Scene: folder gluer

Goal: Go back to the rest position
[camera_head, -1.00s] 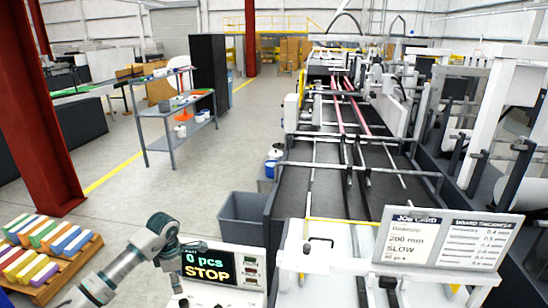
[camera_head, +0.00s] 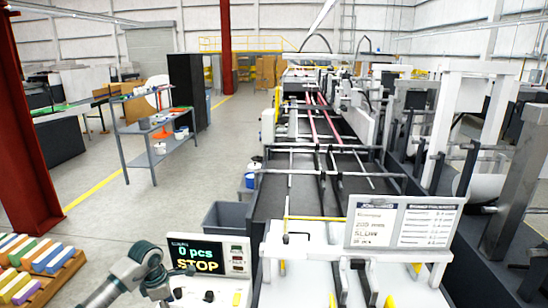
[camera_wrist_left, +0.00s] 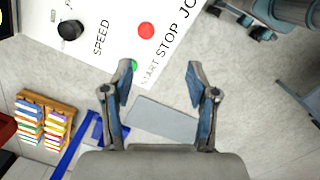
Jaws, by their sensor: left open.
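My left arm comes in at the bottom left of the head view, its end by the control panel (camera_head: 208,257), whose display reads "0 pcs STOP". In the left wrist view my left gripper (camera_wrist_left: 160,68) is open, with nothing between its fingers. The panel face (camera_wrist_left: 115,30) fills the top of that view, with a black speed knob (camera_wrist_left: 70,30), a red button (camera_wrist_left: 146,30) and a green button (camera_wrist_left: 132,66) partly behind a finger. I cannot tell whether a finger touches the panel. My right gripper is out of view.
The folder gluer (camera_head: 320,165) runs away from me, with a job card (camera_head: 375,222) at its front. A grey bin (camera_head: 226,216) stands beside it. A pallet with coloured stacks (camera_head: 38,262) lies lower left, near a red column (camera_head: 25,130). The left aisle floor is clear.

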